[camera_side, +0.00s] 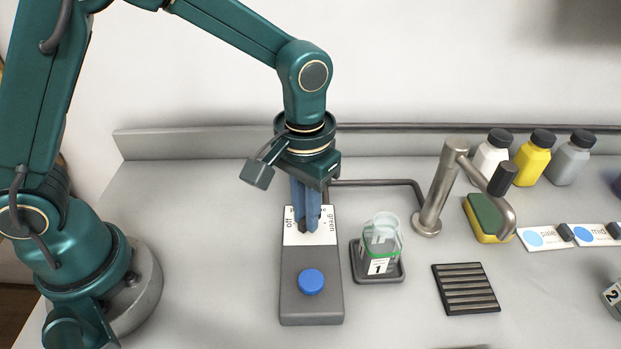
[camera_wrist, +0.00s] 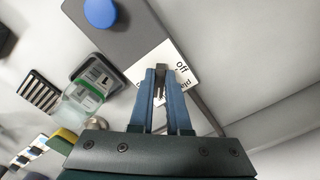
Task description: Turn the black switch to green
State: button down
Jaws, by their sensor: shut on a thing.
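The switch panel is a grey box (camera_side: 311,290) with a white label plate (camera_side: 293,238) at its far end and a blue round button (camera_side: 311,282) at its near end. The plate reads "off" at left and "green" at right in the side view. My gripper (camera_side: 307,229) points down over the plate, its blue fingers shut on the black switch. In the wrist view the dark switch (camera_wrist: 160,88) shows between the fingertips (camera_wrist: 160,72). The fingers hide most of the switch, so I cannot tell which word it points to. "off" (camera_wrist: 182,67) also shows there, right of the fingers.
A clear beaker (camera_side: 381,238) with a green band and a "1" label stands on a dark square coaster right of the box. A metal faucet (camera_side: 435,190), a slotted black drain (camera_side: 466,288), a sponge (camera_side: 487,217) and several bottles (camera_side: 534,157) are farther right.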

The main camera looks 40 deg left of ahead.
aim_at(304, 217)
jog(key=m, duration=0.6)
jog(key=shift+a, duration=0.2)
jog(key=shift+m, duration=0.4)
jog(key=c, duration=0.9)
grip_release()
jog(key=shift+r, duration=2.6)
